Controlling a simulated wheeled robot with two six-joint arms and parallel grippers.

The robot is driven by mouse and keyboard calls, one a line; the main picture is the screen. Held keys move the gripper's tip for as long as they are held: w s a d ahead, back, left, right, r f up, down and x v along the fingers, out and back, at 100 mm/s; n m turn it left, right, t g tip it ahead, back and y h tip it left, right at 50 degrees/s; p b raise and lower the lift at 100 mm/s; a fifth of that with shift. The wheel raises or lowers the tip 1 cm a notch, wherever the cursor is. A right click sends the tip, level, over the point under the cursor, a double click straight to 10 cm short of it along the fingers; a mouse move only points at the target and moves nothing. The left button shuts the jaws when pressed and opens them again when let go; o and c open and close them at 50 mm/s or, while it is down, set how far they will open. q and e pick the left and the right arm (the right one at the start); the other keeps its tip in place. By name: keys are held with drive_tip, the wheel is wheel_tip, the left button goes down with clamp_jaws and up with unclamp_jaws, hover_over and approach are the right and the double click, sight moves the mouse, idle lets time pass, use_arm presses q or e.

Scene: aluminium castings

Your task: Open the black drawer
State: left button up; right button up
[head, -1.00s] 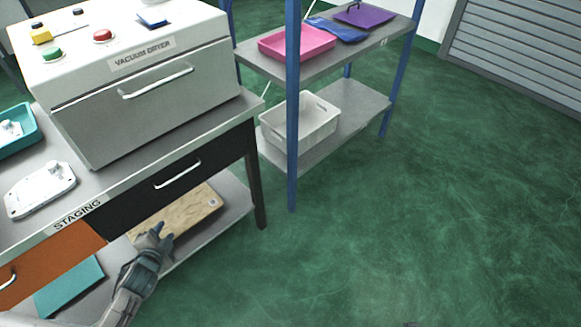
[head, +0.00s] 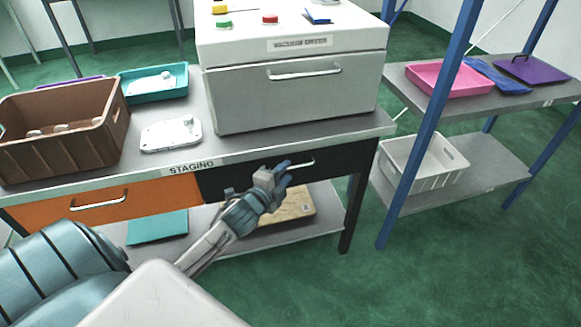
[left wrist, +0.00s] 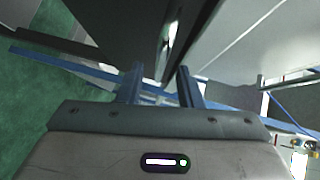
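The black drawer (head: 225,184) is under the right part of the staging bench, and its front looks flush with the bench. Its silver bar handle (head: 301,164) shows just right of my left gripper (head: 281,171), which covers part of the drawer front. I cannot tell whether the fingers touch the handle. My right gripper is not in view.
An orange drawer (head: 150,205) is left of the black one. A wooden board (head: 296,207) lies on the lower shelf. The vacuum dryer (head: 240,95), a white casting (head: 171,134) and a brown crate (head: 50,155) stand on top. A blue-post rack (head: 420,130) stands right; green floor beyond is clear.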

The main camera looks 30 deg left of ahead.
sight(289, 169)
use_arm(q)
drive_tip(key=shift+w+a+f, duration=0.1)
drive_tip(key=shift+w+f, duration=0.05)
drive_tip(key=shift+w, duration=0.75)
drive_tip(key=shift+w+f, duration=0.15)
drive_tip(key=shift+w, duration=0.7)
clamp_jaws()
